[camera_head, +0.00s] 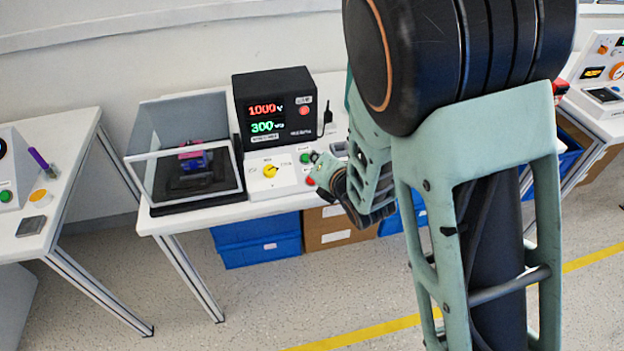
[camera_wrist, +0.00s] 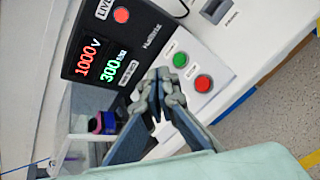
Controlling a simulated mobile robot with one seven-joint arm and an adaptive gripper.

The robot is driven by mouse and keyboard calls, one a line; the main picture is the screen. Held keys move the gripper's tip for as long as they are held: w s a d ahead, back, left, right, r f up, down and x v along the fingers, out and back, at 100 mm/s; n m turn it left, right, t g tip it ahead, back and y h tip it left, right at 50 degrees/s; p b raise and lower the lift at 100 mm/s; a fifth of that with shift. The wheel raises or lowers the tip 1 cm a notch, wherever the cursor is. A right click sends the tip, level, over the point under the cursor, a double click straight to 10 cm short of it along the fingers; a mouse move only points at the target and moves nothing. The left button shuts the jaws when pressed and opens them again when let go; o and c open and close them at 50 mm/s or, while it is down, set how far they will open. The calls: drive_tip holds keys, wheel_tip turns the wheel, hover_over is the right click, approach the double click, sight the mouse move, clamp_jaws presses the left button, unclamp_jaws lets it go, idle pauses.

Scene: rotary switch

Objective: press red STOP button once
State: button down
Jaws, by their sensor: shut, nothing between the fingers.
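The red STOP button (camera_head: 309,181) is on the white control panel at the front of the middle bench, below the green button (camera_head: 305,158). In the wrist view the red button (camera_wrist: 203,84) and green button (camera_wrist: 180,60) are both uncovered. My gripper (camera_head: 318,168) is over the right part of the panel, close to both buttons in the head view. In the wrist view my gripper (camera_wrist: 167,77) is shut and empty, its tips left of the red button. I cannot tell the height of the tips above the panel.
A black display unit (camera_head: 275,108) reading 1000 and 300 stands behind the panel, with a red light on it. A yellow rotary knob (camera_head: 270,171) is left of the buttons. A clear-walled test box (camera_head: 193,155) stands further left. Blue bins (camera_head: 257,240) sit below.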

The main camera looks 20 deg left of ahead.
drive_tip(key=b, duration=0.4)
hover_over(314, 187)
drive_tip(key=f, duration=0.4)
drive_tip(key=s+f, duration=0.1)
drive_tip(key=f, duration=0.1)
drive_tip(key=shift+d+f, duration=0.25)
drive_tip(key=shift+f, duration=0.1)
drive_tip(key=shift+w+a+f+b, duration=0.1)
drive_tip(key=shift+w+f+b, duration=0.1)
drive_tip(key=shift+f+b, duration=0.25)
drive_tip(key=shift+w+a+f+b, duration=0.15)
drive_tip(key=shift+f+b, duration=0.2)
drive_tip(key=shift+b, duration=0.2)
drive_tip(key=shift+f, duration=0.2)
drive_tip(key=shift+w+f+b, duration=0.1)
drive_tip(key=shift+f+b, duration=0.1)
drive_tip(key=shift+b, duration=0.45)
drive_tip(key=shift+w+a+f+b, duration=0.1)
drive_tip(key=shift+f+b, duration=0.35)
drive_tip(key=shift+b, duration=0.1)
drive_tip(key=shift+r, duration=0.1)
idle(0.3)
drive_tip(key=shift+s+r+p, duration=0.25)
drive_tip(key=shift+r+p, duration=0.1)
drive_tip(key=shift+r, duration=0.4)
